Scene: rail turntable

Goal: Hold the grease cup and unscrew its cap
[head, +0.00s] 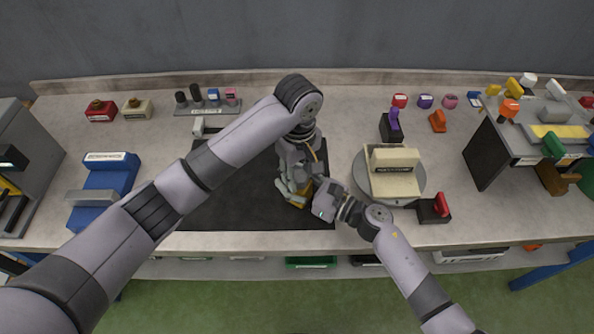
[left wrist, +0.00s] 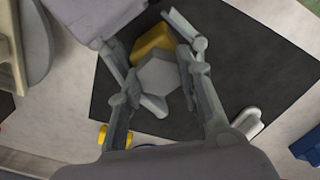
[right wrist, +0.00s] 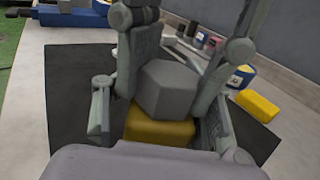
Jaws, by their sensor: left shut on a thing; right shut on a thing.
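The grease cup has a yellow body and a grey six-sided cap. In the right wrist view the cap (right wrist: 168,88) sits on top of the yellow body (right wrist: 160,131), upright on or just above the dark mat. My left gripper (left wrist: 160,78) reaches down from above and is shut on the cap, with a finger on either side. My right gripper (right wrist: 160,125) comes in low from the side and is shut on the yellow body. In the head view the left gripper (head: 293,185) covers most of the cup; only a yellow piece of the body (head: 305,192) shows.
The dark mat (head: 215,205) lies around the cup. Right of it stands a round turntable (head: 372,195) bearing a cream block (head: 393,170), close to my right arm. A blue machine (head: 102,185) stands at the left. A yellow block (right wrist: 258,106) shows behind the cup.

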